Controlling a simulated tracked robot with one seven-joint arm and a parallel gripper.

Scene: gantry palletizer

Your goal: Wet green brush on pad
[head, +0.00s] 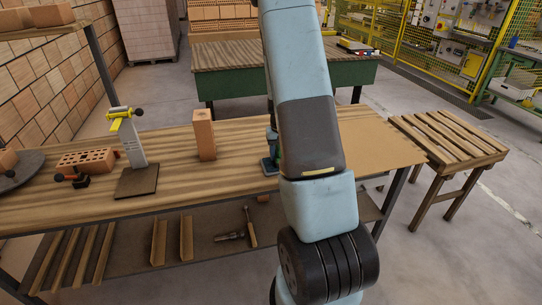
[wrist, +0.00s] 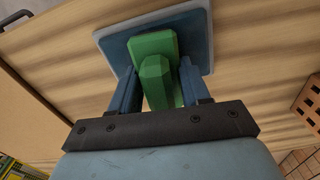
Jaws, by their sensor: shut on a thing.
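The green brush (wrist: 155,50) is held between the blue fingers of my gripper (wrist: 158,76) in the wrist view. The gripper is shut on its handle. A blue pad in a pale tray (wrist: 115,42) lies on the wooden bench right behind the brush. The brush overlaps the pad in the picture; I cannot tell if its underside touches it. In the head view my arm hides most of the gripper and all of the brush.
On the bench (head: 235,178) an upright brick (head: 204,135) stands left of the pad. Further left are a stand with a yellow clamp (head: 125,113), a holed brick (head: 87,160) and a round turntable (head: 14,172). The bench's right end is clear. A slatted table (head: 450,135) stands to the right.

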